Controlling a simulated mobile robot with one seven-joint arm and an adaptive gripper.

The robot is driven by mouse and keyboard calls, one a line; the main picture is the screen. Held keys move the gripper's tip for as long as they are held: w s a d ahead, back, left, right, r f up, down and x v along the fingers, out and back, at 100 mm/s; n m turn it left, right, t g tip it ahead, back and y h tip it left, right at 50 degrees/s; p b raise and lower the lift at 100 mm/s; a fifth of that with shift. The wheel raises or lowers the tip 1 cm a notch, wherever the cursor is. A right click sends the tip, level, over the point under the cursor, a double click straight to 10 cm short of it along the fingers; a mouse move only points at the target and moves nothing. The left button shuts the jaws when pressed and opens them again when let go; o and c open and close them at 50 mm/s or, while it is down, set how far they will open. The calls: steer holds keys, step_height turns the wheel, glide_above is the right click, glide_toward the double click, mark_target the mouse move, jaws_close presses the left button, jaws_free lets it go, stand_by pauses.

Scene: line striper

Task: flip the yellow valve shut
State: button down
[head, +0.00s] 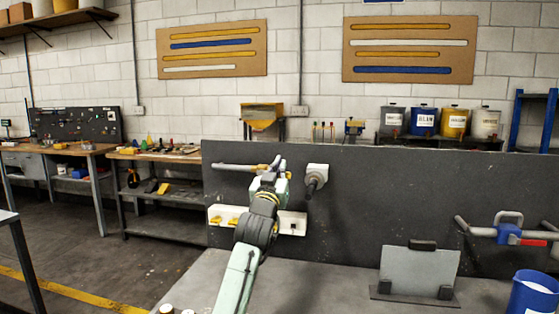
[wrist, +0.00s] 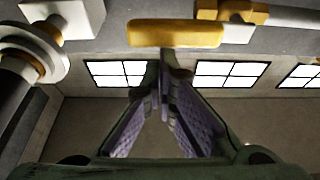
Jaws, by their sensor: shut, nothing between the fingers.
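The yellow valve handle (wrist: 175,33) is a flat bar at the top of the wrist view. It runs sideways from a brass valve body (wrist: 240,12), roughly in line with the grey pipe (wrist: 292,17) there. My gripper (wrist: 166,55) is shut and empty, its fingertips right at the handle's edge. I cannot tell whether they touch it. In the head view my gripper (head: 272,172) is in front of the panel at the end of the grey pipe (head: 235,167) and hides most of the valve. A brass-coloured part (head: 262,168) shows beside it.
A nozzle on a white plate (head: 317,180) is close to the right of my gripper. A white strip (head: 292,222) is below on the dark panel (head: 370,190).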

steer(key=shift+f, duration=0.15)
steer(key=shift+f+m+b, duration=0.15)
steer(key=shift+m+b, duration=0.25)
steer(key=shift+m, duration=0.1)
